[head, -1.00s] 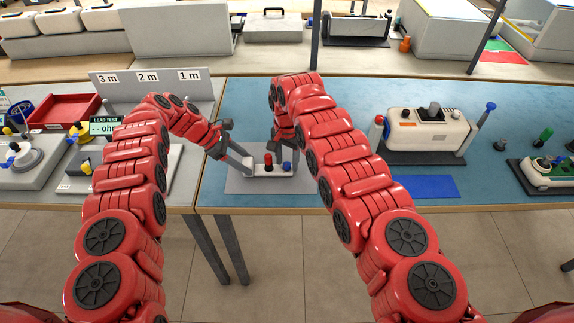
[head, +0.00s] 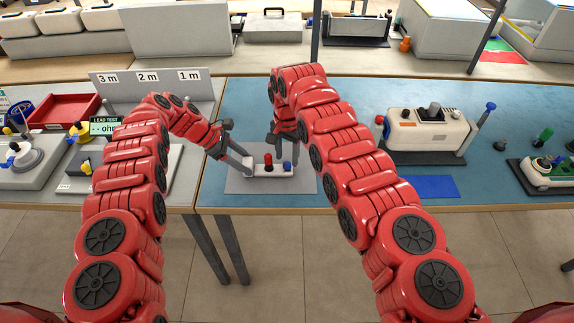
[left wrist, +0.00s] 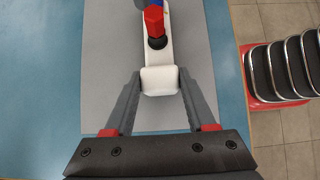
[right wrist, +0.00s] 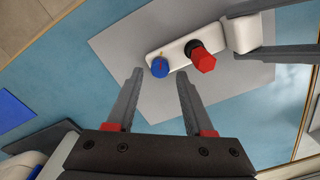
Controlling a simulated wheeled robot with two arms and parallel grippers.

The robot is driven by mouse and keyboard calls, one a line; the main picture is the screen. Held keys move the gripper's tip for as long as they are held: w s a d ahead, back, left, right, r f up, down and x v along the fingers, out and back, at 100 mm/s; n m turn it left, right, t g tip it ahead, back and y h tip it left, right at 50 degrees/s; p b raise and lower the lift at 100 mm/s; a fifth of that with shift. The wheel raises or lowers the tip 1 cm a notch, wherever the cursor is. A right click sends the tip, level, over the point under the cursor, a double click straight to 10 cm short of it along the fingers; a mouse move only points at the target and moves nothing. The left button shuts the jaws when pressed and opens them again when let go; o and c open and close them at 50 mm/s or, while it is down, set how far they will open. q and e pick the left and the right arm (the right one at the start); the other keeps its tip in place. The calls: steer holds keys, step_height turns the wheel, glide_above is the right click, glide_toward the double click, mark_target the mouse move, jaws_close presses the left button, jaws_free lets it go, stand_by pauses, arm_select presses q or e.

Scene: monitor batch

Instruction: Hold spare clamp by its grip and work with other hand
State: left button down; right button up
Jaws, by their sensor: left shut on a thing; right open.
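The spare clamp (head: 265,171) is a small white bar with a red knob (head: 268,159) and a blue knob (head: 287,165), lying on a grey mat (head: 240,184). My left gripper (head: 248,166) is shut on the white block-shaped grip at the clamp's left end; the left wrist view shows a finger on each side of this grip (left wrist: 160,80). My right gripper (right wrist: 160,72) is open above the clamp's other end. In the right wrist view the blue knob (right wrist: 159,67) appears between its fingertips; whether they touch it I cannot tell.
A white device (head: 428,131) with a blue-topped lever stands on a dark mat to the right, behind a blue pad (head: 427,187). A red tray (head: 66,110) and a lead test display (head: 105,126) are at the left. Blue tabletop between clamp and device is partly clear.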

mark_target(287, 165)
steer(key=m, duration=0.2)
steer(key=shift+a+m, duration=0.1)
steer(key=shift+m, duration=0.6)
steer(key=shift+f, duration=0.15)
steer(key=shift+f, duration=1.1)
